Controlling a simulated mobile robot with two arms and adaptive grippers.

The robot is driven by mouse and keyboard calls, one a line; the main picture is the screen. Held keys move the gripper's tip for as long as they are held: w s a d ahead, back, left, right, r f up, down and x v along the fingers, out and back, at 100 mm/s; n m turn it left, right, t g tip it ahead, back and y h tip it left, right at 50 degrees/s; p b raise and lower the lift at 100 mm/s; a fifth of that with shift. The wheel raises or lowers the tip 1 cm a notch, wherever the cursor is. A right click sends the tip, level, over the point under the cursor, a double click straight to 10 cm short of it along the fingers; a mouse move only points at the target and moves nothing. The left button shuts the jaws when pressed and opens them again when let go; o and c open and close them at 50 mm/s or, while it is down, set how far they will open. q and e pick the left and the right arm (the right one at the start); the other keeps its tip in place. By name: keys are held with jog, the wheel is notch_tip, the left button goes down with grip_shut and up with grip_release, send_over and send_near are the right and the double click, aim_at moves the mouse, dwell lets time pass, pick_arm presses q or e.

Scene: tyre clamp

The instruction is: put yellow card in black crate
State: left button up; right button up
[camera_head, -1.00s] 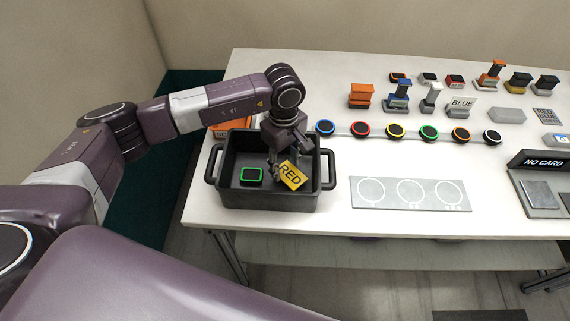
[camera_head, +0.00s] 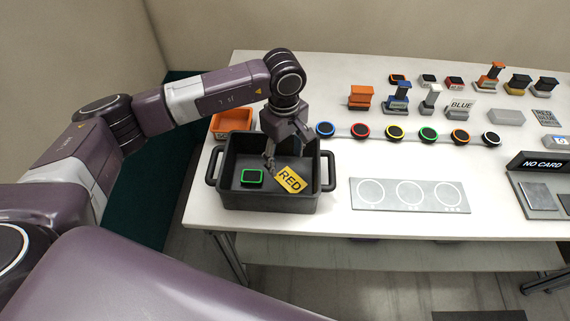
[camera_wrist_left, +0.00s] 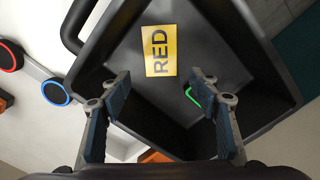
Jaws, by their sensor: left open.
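The yellow card (camera_head: 291,180), printed RED, is inside the black crate (camera_head: 225,189), at the right part of its interior. In the left wrist view the card (camera_wrist_left: 160,51) lies beyond my fingertips, apart from them, against the dark inside of the crate (camera_wrist_left: 258,68). My left gripper (camera_head: 282,156) is open and empty, over the back of the crate and above the card. Its two spread fingers (camera_wrist_left: 161,92) show in the wrist view. My right gripper is not in view.
A green-rimmed black disc piece (camera_head: 252,176) lies in the crate, left of the card. An orange bin (camera_head: 231,119) stands behind the crate. A row of coloured round pads (camera_head: 396,131) and a grey plate with circles (camera_head: 411,194) lie to the right. Stamps stand behind.

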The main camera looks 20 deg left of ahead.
pick_arm(q)
notch_tip(320, 180, up, 9)
jog(key=b, duration=0.2)
jog(key=shift+r+b, duration=0.15)
jog(key=shift+b, duration=0.25)
jog(key=shift+s, duration=0.1)
